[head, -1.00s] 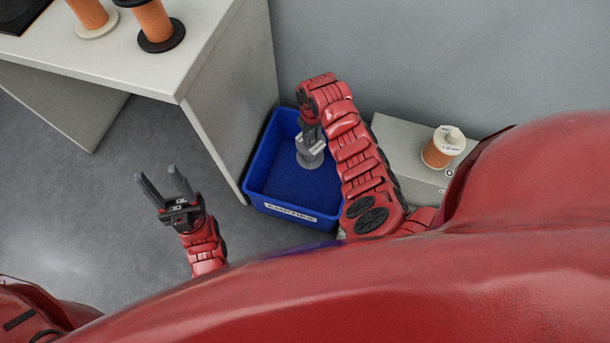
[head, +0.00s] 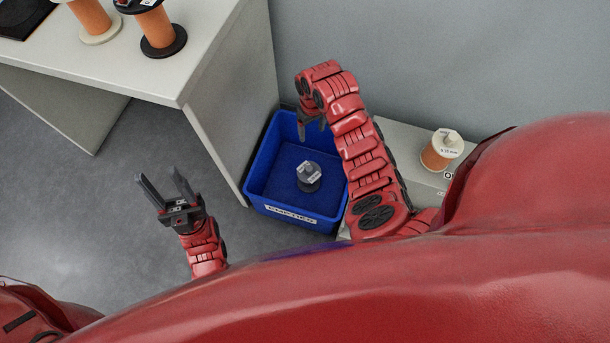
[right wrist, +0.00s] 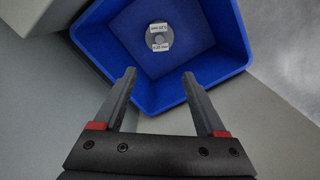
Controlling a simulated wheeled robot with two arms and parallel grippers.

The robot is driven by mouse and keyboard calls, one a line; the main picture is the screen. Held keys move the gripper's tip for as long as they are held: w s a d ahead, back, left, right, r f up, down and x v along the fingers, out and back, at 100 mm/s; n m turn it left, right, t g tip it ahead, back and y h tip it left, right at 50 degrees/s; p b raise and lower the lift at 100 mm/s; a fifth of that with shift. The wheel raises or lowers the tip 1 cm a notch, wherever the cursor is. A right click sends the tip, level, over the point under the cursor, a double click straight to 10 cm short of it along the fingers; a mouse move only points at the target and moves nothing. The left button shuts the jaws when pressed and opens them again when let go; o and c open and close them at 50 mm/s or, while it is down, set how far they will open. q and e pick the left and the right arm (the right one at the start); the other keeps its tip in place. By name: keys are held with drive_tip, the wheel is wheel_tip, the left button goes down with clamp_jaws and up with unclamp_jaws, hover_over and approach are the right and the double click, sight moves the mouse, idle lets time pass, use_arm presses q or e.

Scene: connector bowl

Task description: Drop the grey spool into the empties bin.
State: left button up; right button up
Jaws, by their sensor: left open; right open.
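The grey spool (head: 308,178) stands inside the blue empties bin (head: 265,150), on its floor. It also shows in the right wrist view (right wrist: 158,42), seen from above with a white label, apart from the bin's walls. My right gripper (head: 312,130) is open and empty above the back part of the bin. In the right wrist view its two fingers (right wrist: 158,85) are spread with nothing between them, and the bin (right wrist: 215,75) lies beyond them. My left gripper (head: 160,180) is open and empty over the floor, left of the bin.
A grey table (head: 185,85) at the upper left bears copper-coloured spools (head: 155,27) with black or pale flanges. A low grey box (head: 400,150) right of the bin bears another copper spool (head: 437,158) with a white top. A grey wall runs behind. The floor at left is clear.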

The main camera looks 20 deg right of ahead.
wheel_tip(320, 180, up, 12)
drive_tip(key=p, duration=0.5)
drive_tip(key=shift+f, duration=0.2)
drive_tip(key=shift+w, duration=0.1)
